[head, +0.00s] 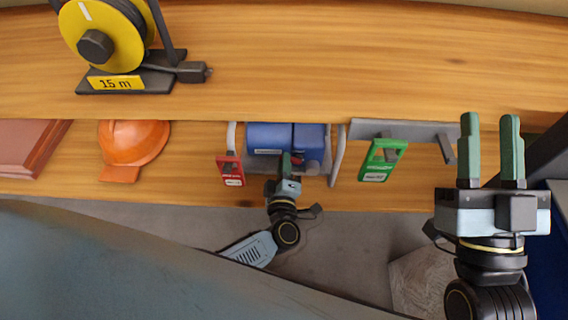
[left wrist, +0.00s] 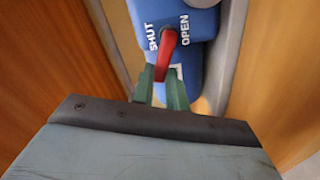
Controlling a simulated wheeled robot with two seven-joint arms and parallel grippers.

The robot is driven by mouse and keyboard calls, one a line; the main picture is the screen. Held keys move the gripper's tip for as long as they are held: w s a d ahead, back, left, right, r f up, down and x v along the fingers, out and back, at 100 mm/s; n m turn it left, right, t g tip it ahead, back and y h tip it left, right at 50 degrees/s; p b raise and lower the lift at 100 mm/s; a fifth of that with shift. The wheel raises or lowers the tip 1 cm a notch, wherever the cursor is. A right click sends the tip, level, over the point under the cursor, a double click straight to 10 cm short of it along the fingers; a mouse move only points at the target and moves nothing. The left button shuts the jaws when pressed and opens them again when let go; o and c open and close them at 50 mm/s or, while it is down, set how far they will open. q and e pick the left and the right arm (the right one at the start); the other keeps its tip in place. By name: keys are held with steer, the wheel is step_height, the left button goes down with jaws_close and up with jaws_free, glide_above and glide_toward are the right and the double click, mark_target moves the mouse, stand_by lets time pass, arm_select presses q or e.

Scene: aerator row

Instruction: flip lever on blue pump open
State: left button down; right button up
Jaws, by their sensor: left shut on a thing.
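The blue pump (head: 268,138) sits on the lower wooden shelf, in a frame with pale side bars. In the left wrist view the pump (left wrist: 194,62) has a red lever (left wrist: 168,42) between the white words SHUT on the left and OPEN on the right. The lever stands roughly midway between them, its free end leaning slightly left. My left gripper (head: 287,163) is at the pump's front; its green fingers (left wrist: 163,82) are shut on the lever's lower end. My right gripper (head: 491,125) is open and empty, far to the right of the pump.
A red tag (head: 230,171) hangs left of the pump and a green tag (head: 382,160) right of it. An orange hard hat (head: 134,141) and a brown box (head: 28,147) lie further left. A yellow reel (head: 103,36) stands on the upper shelf, whose right part is clear.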

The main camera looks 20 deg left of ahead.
arm_select(q)
steer(key=shift+f+n+b, duration=0.45)
steer(key=shift+n+b, duration=0.05)
steer(key=shift+n, duration=0.3)
steer(key=shift+s+f+n+b, duration=0.1)
steer(key=shift+n+b, duration=0.25)
steer(key=shift+n, duration=0.35)
arm_select(e)
steer(key=s+r+t, duration=0.1)
steer(key=s+t, duration=0.1)
steer(key=shift+d+r+t+y, duration=0.3)
steer(key=shift+r+t+y, duration=0.05)
steer(key=shift+t+y, duration=0.05)
arm_select(q)
steer(key=c, duration=1.4)
jaws_free()
steer(key=shift+a, duration=0.1)
